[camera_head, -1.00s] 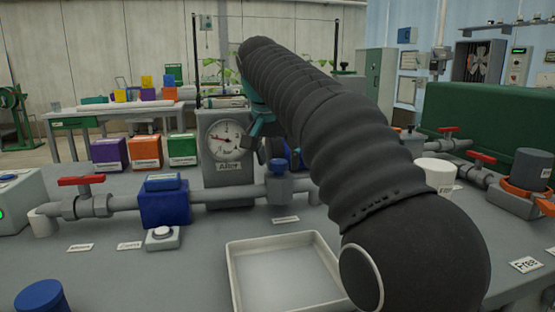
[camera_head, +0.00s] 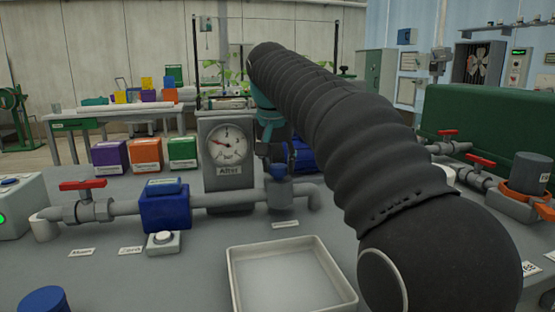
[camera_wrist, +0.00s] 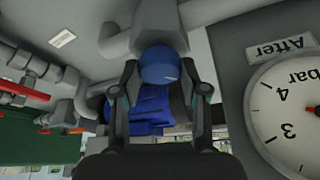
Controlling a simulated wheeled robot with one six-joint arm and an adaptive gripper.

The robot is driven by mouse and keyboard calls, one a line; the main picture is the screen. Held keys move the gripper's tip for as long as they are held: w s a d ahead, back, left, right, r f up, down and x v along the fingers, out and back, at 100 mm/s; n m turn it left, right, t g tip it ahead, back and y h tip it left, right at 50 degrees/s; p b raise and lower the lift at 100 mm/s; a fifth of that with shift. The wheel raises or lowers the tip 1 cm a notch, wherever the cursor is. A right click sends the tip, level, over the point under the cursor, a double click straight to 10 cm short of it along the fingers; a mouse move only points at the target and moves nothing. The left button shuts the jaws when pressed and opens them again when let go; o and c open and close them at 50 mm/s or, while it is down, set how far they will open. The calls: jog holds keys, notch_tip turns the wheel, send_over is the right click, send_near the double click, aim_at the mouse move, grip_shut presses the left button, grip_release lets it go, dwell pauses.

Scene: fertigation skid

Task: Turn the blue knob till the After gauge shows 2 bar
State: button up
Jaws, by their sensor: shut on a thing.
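The After gauge (camera_head: 229,145) stands upright behind the grey pipe, with a white dial and its label below. Its needle seems to point to the upper left, but the small numbers are hard to read. The blue knob (camera_wrist: 160,64) sits on a grey valve body on the pipe. My gripper (camera_wrist: 160,76) is shut on the knob, a finger on each side. In the head view my gripper (camera_head: 275,157) mostly hides the knob.
A blue block (camera_head: 165,205) and a red-handled valve (camera_head: 83,186) sit on the pipe at left. A white tray (camera_head: 238,285) lies in front, beside my arm. A white button box (camera_head: 163,242) is near the tray. More red-handled valves (camera_head: 480,161) stand at right.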

jog(key=n+y+p, duration=0.1)
jog(key=n, duration=0.1)
jog(key=n+y+p, duration=0.1)
jog(key=n, duration=0.2)
jog(key=shift+d+r+p, duration=0.1)
jog(key=shift+d+p, duration=0.1)
jog(key=shift+p, duration=0.15)
jog(key=n+y, duration=0.1)
jog(key=n, duration=0.2)
jog(key=shift+w+n, duration=0.1)
jog(key=shift+n, duration=0.3)
jog(key=shift+n+g+y, duration=0.4)
jog(key=shift+n+y, duration=0.2)
jog(key=shift+n, duration=0.6)
jog(key=o, duration=1.1)
jog(key=shift+o, duration=0.2)
jog(key=v, duration=1.1)
jog(key=shift+d+r, duration=0.15)
jog(key=shift+r, duration=0.25)
